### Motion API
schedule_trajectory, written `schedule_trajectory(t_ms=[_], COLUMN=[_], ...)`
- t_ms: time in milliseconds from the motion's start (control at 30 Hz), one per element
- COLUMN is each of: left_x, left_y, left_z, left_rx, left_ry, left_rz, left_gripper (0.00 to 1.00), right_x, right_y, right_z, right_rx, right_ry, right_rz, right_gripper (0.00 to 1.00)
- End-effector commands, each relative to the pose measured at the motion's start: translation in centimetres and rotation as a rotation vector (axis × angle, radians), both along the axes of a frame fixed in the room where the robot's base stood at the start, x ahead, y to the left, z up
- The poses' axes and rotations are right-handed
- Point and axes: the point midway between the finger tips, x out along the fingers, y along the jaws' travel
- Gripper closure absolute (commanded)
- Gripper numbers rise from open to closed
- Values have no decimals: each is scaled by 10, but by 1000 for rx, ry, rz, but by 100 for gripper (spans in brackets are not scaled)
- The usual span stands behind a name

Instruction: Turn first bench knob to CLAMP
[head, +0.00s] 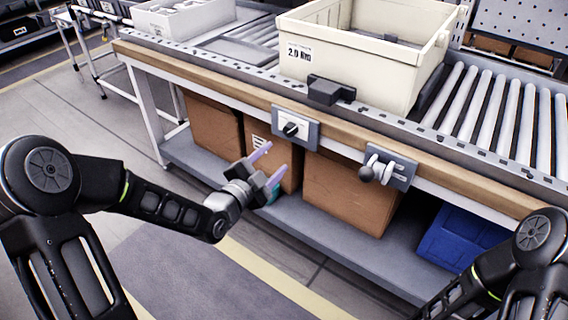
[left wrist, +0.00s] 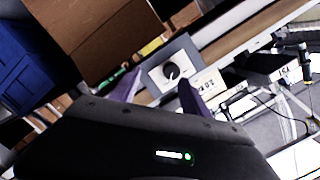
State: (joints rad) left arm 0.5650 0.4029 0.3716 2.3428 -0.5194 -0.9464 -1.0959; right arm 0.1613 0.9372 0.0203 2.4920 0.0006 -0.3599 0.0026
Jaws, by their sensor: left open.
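The first bench knob (head: 290,129) is a dark round knob on a grey plate on the bench's front edge, in the middle of the head view. Its markings are too small to read. In the left wrist view the knob (left wrist: 171,71) shows a light pointer line and lies beyond and between the two fingers. My left gripper (head: 268,164) is open and empty, below and left of the knob, apart from it; its purple fingers also show in the left wrist view (left wrist: 157,88). My right arm enters at the lower right; its gripper is out of frame.
A second plate with a grey ball-ended lever (head: 378,170) sits to the right on the bench edge. A cream bin (head: 350,75) stands on the rollers above, behind a dark block (head: 330,90). Cardboard boxes (head: 350,192) and a blue crate (head: 462,238) sit on the lower shelf.

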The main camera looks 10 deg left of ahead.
Motion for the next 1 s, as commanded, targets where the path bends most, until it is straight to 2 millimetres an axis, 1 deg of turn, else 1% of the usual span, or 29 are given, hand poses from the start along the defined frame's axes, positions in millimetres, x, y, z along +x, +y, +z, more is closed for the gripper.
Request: schedule_trajectory(t_ms=[33, 100, 200, 267, 500, 633, 767, 1000], left_x=[3, 4, 5, 5, 5, 10, 24, 60], left_y=[5, 9, 10, 10, 10, 8, 4, -7], left_z=[0, 10, 18, 20, 19, 19, 18, 17], left_rx=[45, 89, 117, 120, 117, 116, 114, 112], left_ry=[-55, -107, -138, -140, -136, -136, -135, -134], left_rz=[1, 0, -2, -3, -3, -3, -3, -3], left_gripper=[46, 46, 46, 46, 46, 46, 46, 46], right_x=[1, 1, 1, 1, 1, 1, 1, 2], right_y=[0, 0, -1, -1, -1, -1, -1, -2], right_z=[-17, -21, -21, -19, -19, -20, -22, -26], right_rx=[0, 0, 0, -1, 0, 0, -1, -4], right_ry=[-1, -1, -2, -2, -3, -3, -2, -5], right_rz=[0, -2, -2, -2, -1, -1, -2, -5], right_gripper=[100, 100, 100, 100, 100, 100, 100, 100])
